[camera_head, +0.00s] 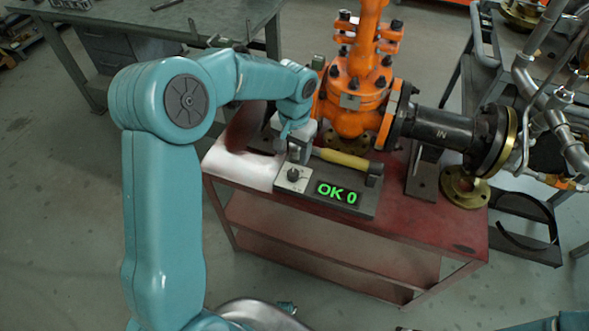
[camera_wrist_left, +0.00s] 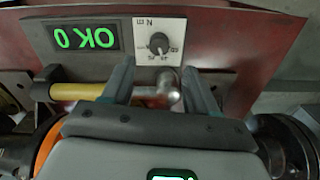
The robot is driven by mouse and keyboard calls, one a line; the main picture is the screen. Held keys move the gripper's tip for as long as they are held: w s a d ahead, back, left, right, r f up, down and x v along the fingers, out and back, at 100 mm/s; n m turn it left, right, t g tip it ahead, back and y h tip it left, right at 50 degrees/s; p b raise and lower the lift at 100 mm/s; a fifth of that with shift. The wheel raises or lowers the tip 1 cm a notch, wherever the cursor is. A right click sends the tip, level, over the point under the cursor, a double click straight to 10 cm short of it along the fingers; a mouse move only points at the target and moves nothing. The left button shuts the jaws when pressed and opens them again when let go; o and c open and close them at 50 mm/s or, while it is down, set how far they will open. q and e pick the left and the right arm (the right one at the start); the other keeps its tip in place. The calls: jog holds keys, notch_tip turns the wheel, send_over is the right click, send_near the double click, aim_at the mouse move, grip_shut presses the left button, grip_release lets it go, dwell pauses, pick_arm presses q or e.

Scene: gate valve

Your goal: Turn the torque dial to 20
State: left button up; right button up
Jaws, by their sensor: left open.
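The torque dial is a small dark knob (camera_head: 293,174) on a white square plate at the left of a grey tester box (camera_head: 364,207). In the left wrist view the knob (camera_wrist_left: 158,43) sits on its plate with printed numbers, upside down. Beside it the display (camera_head: 337,193) reads "OK 0" in green. My left gripper (camera_head: 293,150) is just behind the dial in the head view. In the left wrist view its two fingers (camera_wrist_left: 158,67) are apart, with the knob beyond the tips, apparently untouched. My right gripper is out of view.
An orange valve (camera_head: 352,100) and a black flanged pipe (camera_head: 447,128) stand behind on the red cart (camera_head: 450,226). Floor in front is clear.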

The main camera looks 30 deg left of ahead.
aim_at(293, 172)
pick_arm(q)
notch_tip(293, 172, down, 8)
jog(key=shift+f, duration=0.15)
jog(key=c, duration=1)
